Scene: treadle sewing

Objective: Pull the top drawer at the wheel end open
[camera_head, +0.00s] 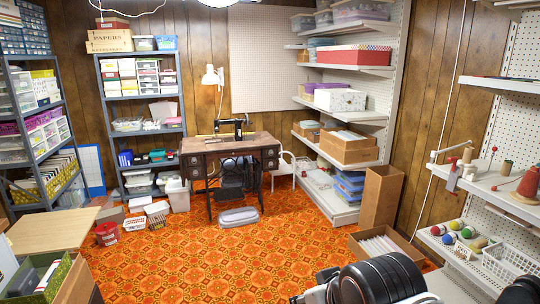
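The treadle sewing table (225,145) stands against the back wall, with a black sewing machine (238,128) on its wooden top. The machine's upright pillar is toward the right, and its handwheel appears to be at that end, though it is small here. Small drawers hang under both ends of the top. The top drawer at the right end (270,154) looks shut, but its handle is too small to make out. The left drawers (194,161) also look shut. My gripper's fingers are not visible; only dark, ribbed parts of my arm show at the bottom right, far from the table.
The patterned orange carpet is clear in the middle. A white stool (284,165) stands close to the table's right end. Shelving (345,205), a tall cardboard box (380,196) and an open carton (358,249) line the right side.

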